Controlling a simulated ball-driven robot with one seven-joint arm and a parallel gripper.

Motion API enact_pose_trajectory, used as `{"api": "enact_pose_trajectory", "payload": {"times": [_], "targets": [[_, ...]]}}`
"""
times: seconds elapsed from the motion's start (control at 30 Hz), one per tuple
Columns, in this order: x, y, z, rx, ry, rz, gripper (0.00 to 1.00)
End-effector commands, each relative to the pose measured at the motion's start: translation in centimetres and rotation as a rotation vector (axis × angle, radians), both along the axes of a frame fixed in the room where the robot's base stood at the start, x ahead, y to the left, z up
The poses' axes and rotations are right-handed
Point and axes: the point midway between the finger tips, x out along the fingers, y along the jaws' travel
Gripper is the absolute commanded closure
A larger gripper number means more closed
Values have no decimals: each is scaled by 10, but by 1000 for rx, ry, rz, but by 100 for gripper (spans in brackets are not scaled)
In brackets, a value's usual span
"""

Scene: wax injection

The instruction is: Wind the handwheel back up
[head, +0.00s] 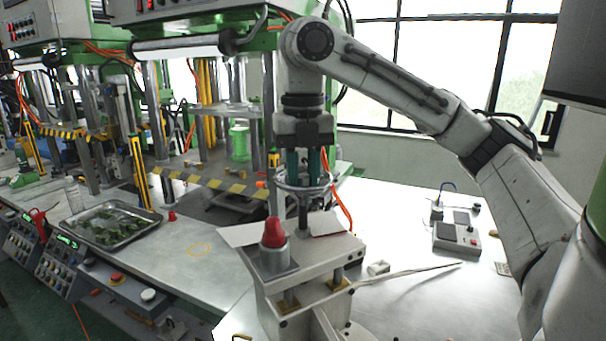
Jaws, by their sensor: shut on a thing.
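The handwheel (286,186) is a grey metal ring on an upright shaft (303,215), above the press in the middle of the head view. My gripper (304,178) points straight down over it. Its dark green fingers reach down to the wheel and are shut on it. The exact contact of the fingertips is partly hidden by the wheel's rim. The press (310,262) has a grey body with light plates on top.
A metal tray (146,225) with green pieces lies on the bench at the left. Tall machines with green frames (268,100) stand behind.

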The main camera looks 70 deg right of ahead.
Motion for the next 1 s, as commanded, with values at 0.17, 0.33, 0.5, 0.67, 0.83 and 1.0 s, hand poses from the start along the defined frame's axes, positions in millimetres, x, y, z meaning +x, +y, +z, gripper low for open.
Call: {"api": "enact_pose_trajectory", "payload": {"times": [0.17,0.33,0.5,0.67,0.83,1.0], "targets": [[1,0,1,-1,-4,100,100],[1,0,1,-2,-4,163,100],[1,0,1,-2,-4,194,100],[1,0,1,-2,-4,203,100],[1,0,1,-2,-4,203,100],[1,0,1,-2,-4,202,68]]}}
